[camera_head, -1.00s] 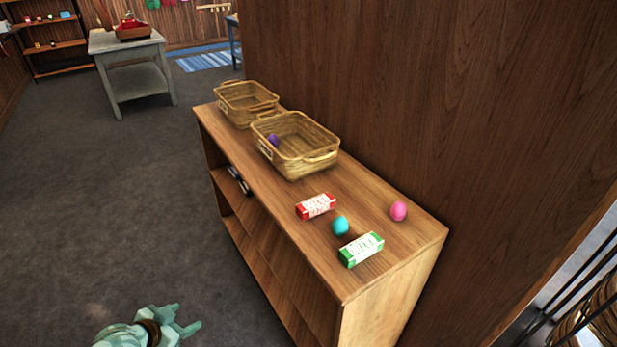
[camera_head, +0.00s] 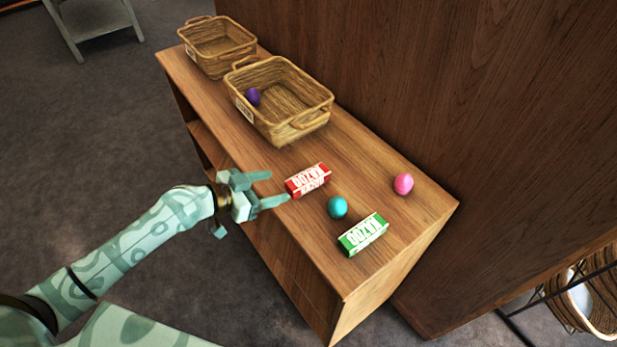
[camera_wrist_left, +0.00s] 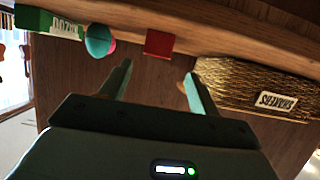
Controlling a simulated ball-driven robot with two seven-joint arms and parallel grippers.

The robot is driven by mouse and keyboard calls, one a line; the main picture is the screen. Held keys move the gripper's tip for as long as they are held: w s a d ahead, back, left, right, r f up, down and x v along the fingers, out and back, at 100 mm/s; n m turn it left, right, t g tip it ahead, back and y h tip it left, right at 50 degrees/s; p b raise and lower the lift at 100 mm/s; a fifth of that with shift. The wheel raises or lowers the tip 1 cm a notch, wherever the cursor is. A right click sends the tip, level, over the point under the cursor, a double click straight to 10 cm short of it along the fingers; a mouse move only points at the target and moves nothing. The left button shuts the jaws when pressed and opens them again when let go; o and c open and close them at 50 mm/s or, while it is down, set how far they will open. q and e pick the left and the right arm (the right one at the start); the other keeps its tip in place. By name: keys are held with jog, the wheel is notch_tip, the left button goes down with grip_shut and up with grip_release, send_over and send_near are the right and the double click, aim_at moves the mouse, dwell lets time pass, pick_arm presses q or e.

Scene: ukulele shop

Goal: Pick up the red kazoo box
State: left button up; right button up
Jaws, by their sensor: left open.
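The red kazoo box (camera_head: 308,180) lies on top of the wooden shelf unit, near its front edge. It also shows in the left wrist view (camera_wrist_left: 159,44), end-on, ahead of the fingers. My left gripper (camera_head: 279,188) is open and empty, just left of the box in the head view, its fingertips pointing at it. The fingertips look close to the box, but I cannot tell the exact gap. In the left wrist view, the open fingers (camera_wrist_left: 158,75) stand apart with the box beyond and between them. My right gripper is not in view.
A teal egg shaker (camera_head: 338,207) and a green kazoo box (camera_head: 363,234) lie close to the red box. A pink egg (camera_head: 403,184) lies near the wall. A wicker basket (camera_head: 313,117) holds a purple egg (camera_head: 253,96); another basket (camera_head: 205,52) stands behind.

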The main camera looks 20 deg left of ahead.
aim_at(295, 183)
pick_arm(q)
jog(key=x, duration=1)
jog(key=shift+s+d+f+b, duration=0.1)
jog(key=shift+d+b, duration=0.2)
jog(key=shift+b, duration=0.05)
jog(key=c, duration=1.1)
